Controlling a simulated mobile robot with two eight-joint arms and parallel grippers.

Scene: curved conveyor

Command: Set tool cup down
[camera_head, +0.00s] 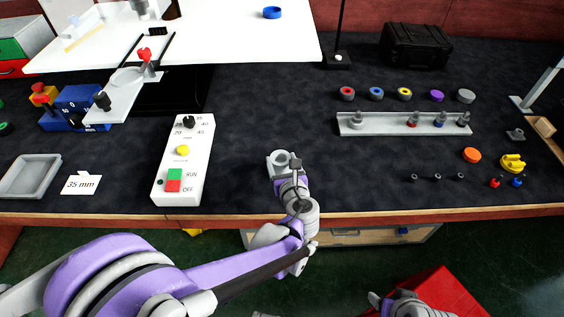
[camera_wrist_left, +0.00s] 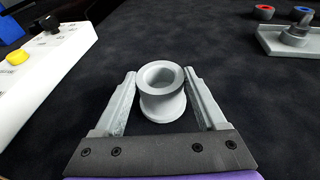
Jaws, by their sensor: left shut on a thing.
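The tool cup (camera_wrist_left: 161,92) is a grey, spool-shaped ring with a hollow top, upright between the fingers in the left wrist view. In the head view the cup (camera_head: 282,159) is near the front middle of the dark bench top (camera_head: 262,116). My left gripper (camera_head: 281,163) is shut on it, with one finger on each side. It also fills the lower middle of the left wrist view (camera_wrist_left: 161,84). Whether the cup's base touches the bench is hard to tell. My right gripper (camera_head: 388,300) shows only in part, low in front of the bench, and its jaws are unclear.
A white control box (camera_head: 185,150) with RUN and OFF buttons stands left of the cup. A grey rail (camera_head: 400,124) with several fittings lies to the right, colored rings behind it. A white 35 mm card (camera_head: 82,184) and grey tray (camera_head: 30,177) lie at left. Bench around the cup is clear.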

